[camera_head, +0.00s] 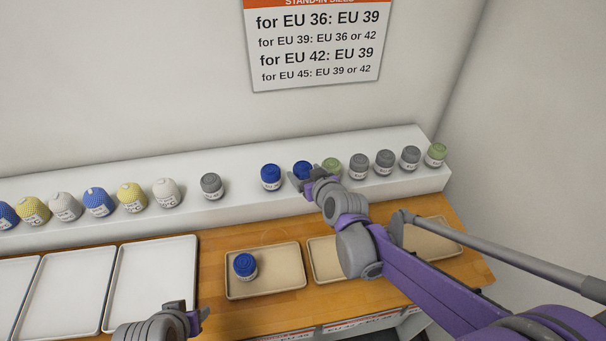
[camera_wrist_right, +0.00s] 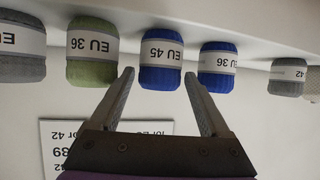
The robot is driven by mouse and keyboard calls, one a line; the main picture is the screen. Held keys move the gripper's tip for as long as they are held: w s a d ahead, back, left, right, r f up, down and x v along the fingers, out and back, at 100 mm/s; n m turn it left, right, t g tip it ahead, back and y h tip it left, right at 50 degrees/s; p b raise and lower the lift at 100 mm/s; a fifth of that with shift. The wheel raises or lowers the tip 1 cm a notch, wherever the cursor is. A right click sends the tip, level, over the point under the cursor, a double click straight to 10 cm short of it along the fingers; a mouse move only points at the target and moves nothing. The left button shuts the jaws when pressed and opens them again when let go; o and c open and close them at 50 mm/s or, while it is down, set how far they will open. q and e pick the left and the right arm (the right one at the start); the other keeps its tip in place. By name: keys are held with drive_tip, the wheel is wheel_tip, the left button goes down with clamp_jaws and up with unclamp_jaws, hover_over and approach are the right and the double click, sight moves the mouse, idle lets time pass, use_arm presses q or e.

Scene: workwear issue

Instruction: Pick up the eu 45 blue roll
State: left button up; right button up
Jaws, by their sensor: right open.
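The blue roll labelled EU 45 (camera_wrist_right: 161,66) stands on the white shelf, between the two fingertips of my right gripper (camera_wrist_right: 159,80) in the right wrist view, which shows it upside down. My right gripper (camera_head: 303,180) is open, with nothing between its pads that I can see gripped. In the head view the same blue roll (camera_head: 302,167) is partly hidden behind the gripper. A second blue roll, labelled EU 36 (camera_wrist_right: 218,65), stands beside it, left of it in the head view (camera_head: 271,177). My left gripper (camera_head: 192,318) is at the bottom of the head view, away from the rolls.
A green EU 36 roll (camera_wrist_right: 93,52) stands close on the other side. Grey rolls (camera_head: 385,161) and knitted items (camera_head: 97,201) line the shelf (camera_head: 240,200). Another blue roll (camera_head: 245,266) sits in a beige tray (camera_head: 287,281). White trays (camera_head: 150,285) lie left.

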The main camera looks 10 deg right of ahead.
sight(299, 167)
drive_tip(key=x, duration=0.5)
drive_tip(key=shift+w+f, duration=0.1)
drive_tip(key=shift+w, duration=0.2)
